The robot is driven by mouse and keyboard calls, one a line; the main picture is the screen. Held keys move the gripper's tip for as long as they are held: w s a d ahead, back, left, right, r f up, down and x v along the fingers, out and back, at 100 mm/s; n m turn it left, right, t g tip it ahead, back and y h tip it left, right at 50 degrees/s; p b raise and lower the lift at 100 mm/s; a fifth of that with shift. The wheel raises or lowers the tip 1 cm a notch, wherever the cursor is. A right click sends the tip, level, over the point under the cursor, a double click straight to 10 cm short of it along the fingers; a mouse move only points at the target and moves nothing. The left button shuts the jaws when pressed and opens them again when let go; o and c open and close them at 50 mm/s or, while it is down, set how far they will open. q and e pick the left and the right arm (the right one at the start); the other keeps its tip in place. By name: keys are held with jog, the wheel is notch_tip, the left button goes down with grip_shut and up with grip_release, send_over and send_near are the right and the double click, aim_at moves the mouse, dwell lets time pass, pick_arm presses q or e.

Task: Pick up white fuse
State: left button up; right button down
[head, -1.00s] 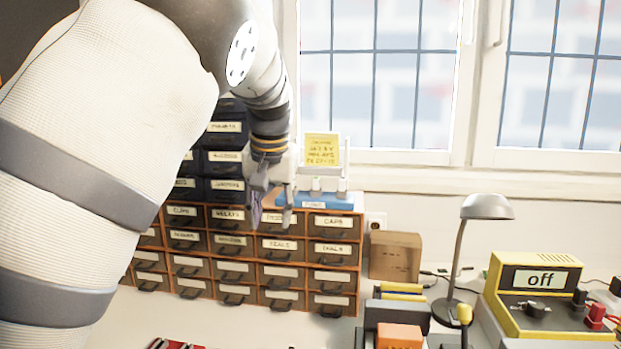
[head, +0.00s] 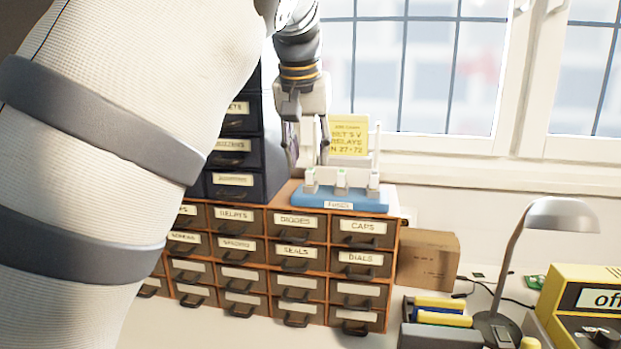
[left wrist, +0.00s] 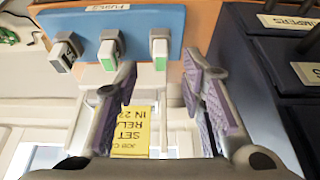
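Three white fuses stand in a row on a blue board labelled FUSES (head: 300,198), on top of the drawer cabinet. In the head view they are the left fuse (head: 311,180), the middle fuse (head: 341,178) and the right fuse (head: 374,181). The left wrist view shows two with green marks, one (left wrist: 160,52) nearest the gap between my fingers and one (left wrist: 109,52) beside it, and one with a dark mark (left wrist: 66,52). My left gripper (head: 308,160) is open and empty, its fingers pointing down just above the left fuse. My right gripper is not in view.
A yellow note (head: 349,135) stands behind the fuses. Dark stacked drawers (head: 233,155) rise close left of the gripper. The brown drawer cabinet (head: 330,210) carries the board. A carton (head: 428,258), a lamp (head: 560,215) and a yellow device (head: 590,300) stand to the right.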

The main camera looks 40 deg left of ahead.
aim_at(310, 170)
pick_arm(q)
jog(key=x, duration=0.3)
jog(key=shift+w+a+f, duration=0.15)
jog(key=shift+w+f, duration=0.1)
grip_shut()
notch_tip(310, 170, up, 10)
jog(key=shift+b, duration=0.45)
